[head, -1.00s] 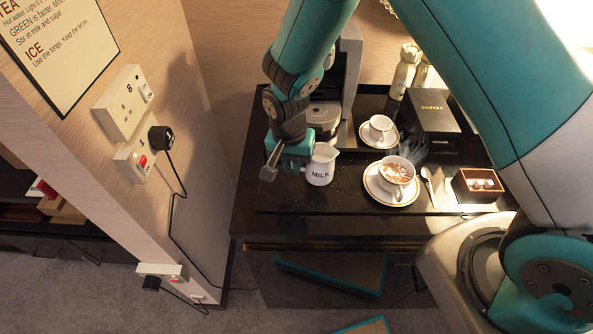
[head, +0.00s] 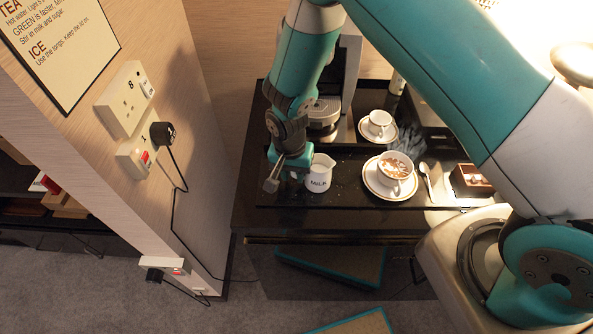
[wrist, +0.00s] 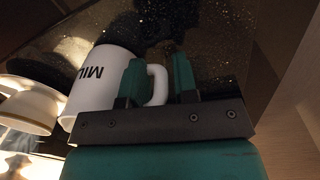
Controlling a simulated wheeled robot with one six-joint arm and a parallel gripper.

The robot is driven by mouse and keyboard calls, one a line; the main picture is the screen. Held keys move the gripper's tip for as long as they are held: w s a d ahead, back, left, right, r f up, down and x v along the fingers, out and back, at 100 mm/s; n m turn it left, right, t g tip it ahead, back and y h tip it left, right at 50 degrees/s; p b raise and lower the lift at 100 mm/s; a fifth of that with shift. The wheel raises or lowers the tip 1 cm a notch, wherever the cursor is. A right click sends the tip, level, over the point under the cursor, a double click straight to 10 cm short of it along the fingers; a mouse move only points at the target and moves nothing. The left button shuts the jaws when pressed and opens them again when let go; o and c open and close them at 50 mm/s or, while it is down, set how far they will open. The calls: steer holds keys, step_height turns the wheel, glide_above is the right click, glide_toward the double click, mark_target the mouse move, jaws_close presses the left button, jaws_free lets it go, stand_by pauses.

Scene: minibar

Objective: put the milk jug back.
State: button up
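The milk jug (head: 319,177) is white, marked MILK, and upright near the front left of the black tray (head: 350,196). It also shows in the wrist view (wrist: 98,78), with its handle between my two fingers. My gripper (head: 292,170) is at the jug's left side in the head view. I cannot tell whether the jug's base touches the tray.
A filled cup (head: 396,166) on a saucer (head: 372,186) stands right of the jug. An empty cup (head: 379,120) and the coffee machine (head: 324,113) are behind. A spoon (head: 427,181) and a small box (head: 468,179) are further right. A wall panel with sockets (head: 125,98) is left.

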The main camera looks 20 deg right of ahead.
steer(key=shift+o, duration=0.3)
steer(key=shift+r, duration=0.1)
steer(key=shift+r, duration=0.2)
steer(key=s+r+n+y+b, duration=0.1)
steer(key=s+r+n+b, duration=0.15)
steer(key=r, duration=0.85)
steer(key=s+r+n+y+b, duration=0.15)
steer(key=s+r, duration=0.25)
steer(key=r, duration=0.7)
steer(key=s+d+r+n+y, duration=0.1)
steer(key=s+r+n, duration=0.3)
steer(key=s, duration=0.3)
steer(key=s+d+r+n+y, duration=0.1)
steer(key=s+r+n, duration=0.3)
steer(key=s, duration=0.3)
steer(key=shift+n, duration=0.4)
steer(key=shift+y, duration=0.25)
